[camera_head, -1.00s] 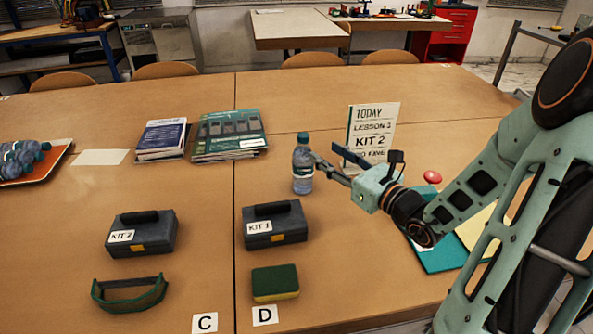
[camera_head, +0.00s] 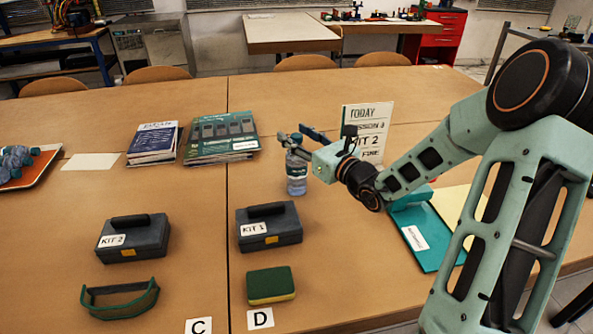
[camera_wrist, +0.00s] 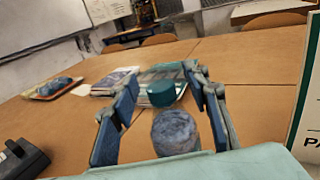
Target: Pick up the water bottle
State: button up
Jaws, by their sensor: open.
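A clear water bottle (camera_head: 296,176) with a label stands upright on the table near the middle seam, its top hidden behind my gripper in the head view. My gripper (camera_head: 292,137) is open at the height of the bottle's top, coming from the right. In the wrist view, the bottle's teal cap (camera_wrist: 161,93) and clear body (camera_wrist: 175,133) show between the two blue-padded fingers of my gripper (camera_wrist: 165,95). The fingers are apart, with gaps to the bottle on both sides in that view.
A sign (camera_head: 367,130) stands right of the bottle. Kit 1 case (camera_head: 269,226) and Kit 2 case (camera_head: 132,238) lie in front, with a sponge (camera_head: 270,285) nearer. Books (camera_head: 222,138) lie behind left. A tray (camera_head: 40,170) holds other bottles at far left.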

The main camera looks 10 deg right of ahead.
grip_shut()
dwell(0.3)
jog(key=shift+r, duration=0.15)
dwell(0.3)
